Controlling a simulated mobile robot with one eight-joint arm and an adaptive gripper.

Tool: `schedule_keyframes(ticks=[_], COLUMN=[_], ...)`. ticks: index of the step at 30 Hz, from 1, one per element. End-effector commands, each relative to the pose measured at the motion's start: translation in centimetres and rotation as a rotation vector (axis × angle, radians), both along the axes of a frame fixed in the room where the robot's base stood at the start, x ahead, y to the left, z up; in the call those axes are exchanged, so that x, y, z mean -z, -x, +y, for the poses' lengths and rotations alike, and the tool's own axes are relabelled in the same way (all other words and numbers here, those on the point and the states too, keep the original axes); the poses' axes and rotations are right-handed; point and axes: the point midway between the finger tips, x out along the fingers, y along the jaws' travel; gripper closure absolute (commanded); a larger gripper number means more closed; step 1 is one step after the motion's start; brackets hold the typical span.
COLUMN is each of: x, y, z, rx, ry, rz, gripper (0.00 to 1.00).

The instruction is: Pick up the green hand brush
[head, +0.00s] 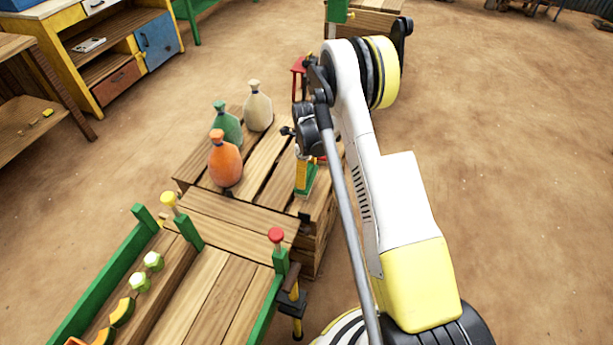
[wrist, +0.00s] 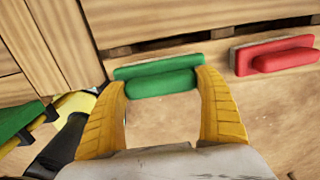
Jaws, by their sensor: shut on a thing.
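The green hand brush (wrist: 160,84) lies across between the two yellow fingers of my gripper (wrist: 163,79) in the wrist view. The fingers are shut on it, one at each end of its rounded green grip. I cannot tell whether it touches the surface beyond it. In the head view my gripper (head: 302,176) points down at the right side of the wooden crate table, with a bit of the green brush (head: 311,179) showing beside the fingers. My arm hides part of this area.
A red hand brush (wrist: 280,56) lies to the right of the green one in the wrist view. Orange (head: 225,160), green (head: 227,126) and cream (head: 258,107) bottles stand on the crate table (head: 205,187). A green-railed wooden stall (head: 190,300) adjoins it in front. Open dirt ground lies right.

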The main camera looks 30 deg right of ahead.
Motion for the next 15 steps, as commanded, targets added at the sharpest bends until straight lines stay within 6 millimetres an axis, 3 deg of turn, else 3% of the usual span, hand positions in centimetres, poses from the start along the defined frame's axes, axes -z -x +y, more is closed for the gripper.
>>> schedule_keyframes(ticks=[1,15], x=[-1.6,-6.7], y=[0.0,5.3], z=[0.0,-7.9], rx=[0.0,0.003], ry=[0.0,0.0], rz=[0.0,0.0], gripper=[0.53,0.53])
